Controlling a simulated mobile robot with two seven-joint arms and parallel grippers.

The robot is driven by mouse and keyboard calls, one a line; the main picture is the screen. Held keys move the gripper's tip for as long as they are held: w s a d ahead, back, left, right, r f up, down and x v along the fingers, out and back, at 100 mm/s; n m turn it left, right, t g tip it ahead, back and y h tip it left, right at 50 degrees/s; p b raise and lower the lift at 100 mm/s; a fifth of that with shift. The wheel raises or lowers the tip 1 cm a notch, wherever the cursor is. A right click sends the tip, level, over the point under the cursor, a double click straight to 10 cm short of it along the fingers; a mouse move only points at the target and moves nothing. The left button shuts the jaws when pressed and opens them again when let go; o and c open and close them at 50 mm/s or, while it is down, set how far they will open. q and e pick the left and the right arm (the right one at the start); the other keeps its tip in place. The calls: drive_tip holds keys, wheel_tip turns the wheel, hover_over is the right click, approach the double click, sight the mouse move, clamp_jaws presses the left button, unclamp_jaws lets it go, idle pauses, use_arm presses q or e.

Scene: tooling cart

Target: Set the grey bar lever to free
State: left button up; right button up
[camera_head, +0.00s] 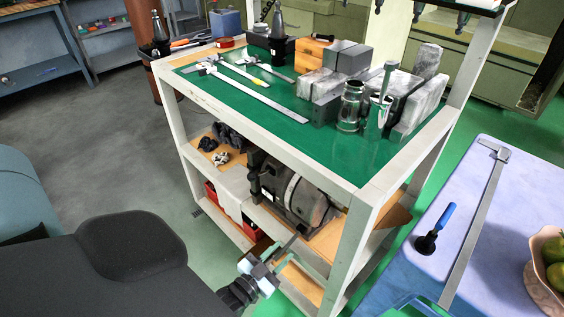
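I cannot tell for sure which part is the grey bar lever. A dark grey bar (288,243) slants up from my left gripper towards the grey machine (292,192) on the cart's lower shelf. My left gripper (265,269) is at the front of the cart, low, beside its lower shelves. Its fingers are small and overlap the bar and shelf edge, so I cannot tell whether they touch the bar or how far they are open. No marking for free is readable. My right gripper is not in view.
The cart's green top (320,143) carries calipers, metal blocks and steel cups. A blue-grey table (400,283) at right holds a long caliper (478,218), a blue-handled tool (437,228) and a fruit bowl (540,285). White cart posts (352,245) stand close to my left gripper.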

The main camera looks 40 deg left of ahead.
use_arm(q)
drive_tip(key=shift+w, duration=0.65)
clamp_jaws()
